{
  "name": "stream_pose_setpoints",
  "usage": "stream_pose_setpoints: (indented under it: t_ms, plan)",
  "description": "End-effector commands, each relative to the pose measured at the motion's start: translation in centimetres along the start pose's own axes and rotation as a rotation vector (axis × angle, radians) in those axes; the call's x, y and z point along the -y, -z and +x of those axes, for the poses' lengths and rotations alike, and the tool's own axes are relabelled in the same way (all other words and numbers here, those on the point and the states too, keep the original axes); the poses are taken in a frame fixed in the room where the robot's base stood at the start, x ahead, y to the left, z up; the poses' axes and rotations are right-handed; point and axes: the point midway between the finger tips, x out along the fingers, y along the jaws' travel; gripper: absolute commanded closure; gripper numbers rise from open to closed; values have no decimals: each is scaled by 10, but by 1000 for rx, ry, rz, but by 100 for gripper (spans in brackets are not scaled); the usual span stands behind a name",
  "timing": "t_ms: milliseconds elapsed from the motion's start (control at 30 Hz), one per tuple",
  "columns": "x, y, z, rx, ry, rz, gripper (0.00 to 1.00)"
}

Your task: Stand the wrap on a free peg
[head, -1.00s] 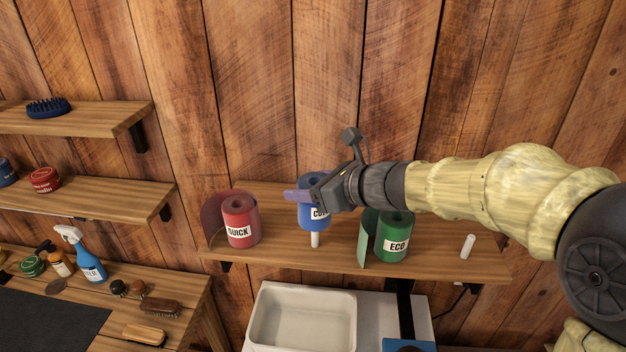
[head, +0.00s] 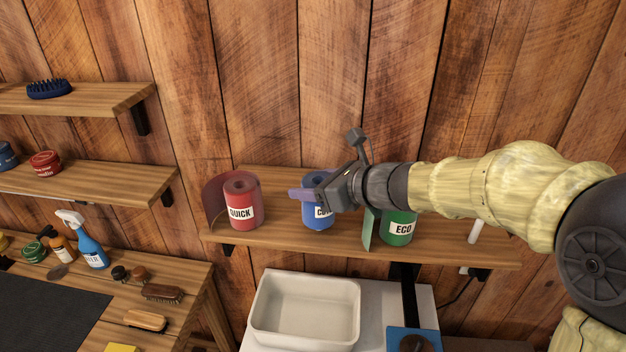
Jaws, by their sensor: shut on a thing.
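A blue wrap (head: 317,215) stands upright on the middle of the wall shelf, its label partly hidden by my gripper. My gripper (head: 322,190) comes from the right and is shut on the upper part of the blue wrap. The white peg under it no longer shows, so the wrap appears to be down over it. A red wrap (head: 242,202) labelled QUICK stands to its left and a green wrap (head: 397,229) labelled ECO to its right. A bare white peg (head: 475,232) stands at the shelf's right end.
The wooden shelf (head: 285,239) is narrow, with the plank wall behind it. A white basin (head: 304,308) sits below. Brushes and a blue spray bottle (head: 92,250) are on the bench at lower left. My forearm passes above the green wrap and the shelf's right part.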

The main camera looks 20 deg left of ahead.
Motion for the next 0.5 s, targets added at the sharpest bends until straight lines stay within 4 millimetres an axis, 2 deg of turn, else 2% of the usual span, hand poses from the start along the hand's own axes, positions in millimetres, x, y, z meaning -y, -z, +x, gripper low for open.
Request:
stream_pose_setpoints:
  t_ms: [133, 500]
  plan:
    - [0, 11, 5, 1, 0, 0, 66]
    - [0, 12, 5, 1, 0, -1, 66]
